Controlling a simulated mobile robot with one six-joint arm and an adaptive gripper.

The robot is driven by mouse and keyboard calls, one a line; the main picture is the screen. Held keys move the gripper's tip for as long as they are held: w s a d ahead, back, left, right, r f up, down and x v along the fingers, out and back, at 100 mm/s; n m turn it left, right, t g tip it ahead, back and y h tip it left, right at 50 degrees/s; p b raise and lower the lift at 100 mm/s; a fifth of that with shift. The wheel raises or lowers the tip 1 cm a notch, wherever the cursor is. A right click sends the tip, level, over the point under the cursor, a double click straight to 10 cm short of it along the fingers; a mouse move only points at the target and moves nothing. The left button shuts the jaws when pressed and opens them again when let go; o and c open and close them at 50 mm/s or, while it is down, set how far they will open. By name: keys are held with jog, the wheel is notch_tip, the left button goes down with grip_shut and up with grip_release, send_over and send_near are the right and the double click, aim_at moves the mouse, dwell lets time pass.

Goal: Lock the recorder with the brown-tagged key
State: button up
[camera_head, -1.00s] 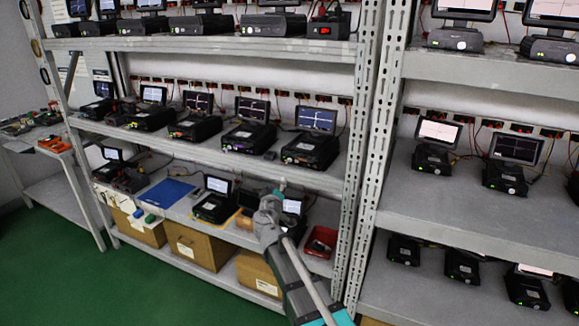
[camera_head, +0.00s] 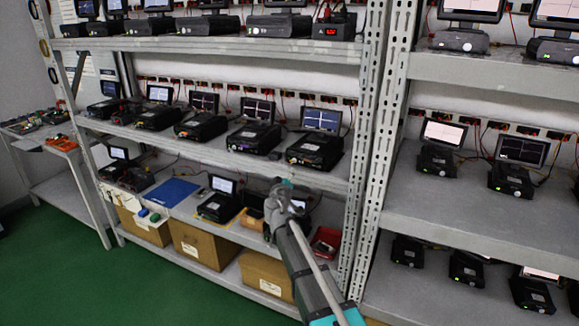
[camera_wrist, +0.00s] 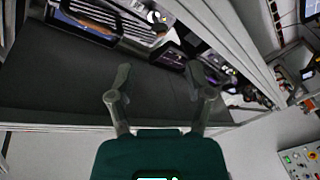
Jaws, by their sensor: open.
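My gripper (camera_head: 284,188) is in front of the lower shelf of the left rack in the head view. In the wrist view its two fingers (camera_wrist: 156,84) are spread with nothing between them, over a dark flat surface. Several black recorder-like units with screens stand on the shelves. One unit (camera_head: 217,204) on the lower shelf is left of my gripper, and another just behind it is partly hidden. I cannot tell which is the task's recorder. I cannot make out a brown-tagged key. Small blue and green items (camera_head: 149,215) lie at the lower shelf's front edge.
A blue sheet (camera_head: 170,192) and a red bin (camera_head: 325,241) are on the lower shelf. Cardboard boxes (camera_head: 203,246) stand beneath it. A rack post (camera_head: 379,150) rises right of my arm. The green floor at lower left is clear.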

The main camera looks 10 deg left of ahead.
aim_at(290, 164)
jog(key=w, duration=0.8)
jog(key=shift+d, duration=0.15)
grip_shut()
dwell(0.3)
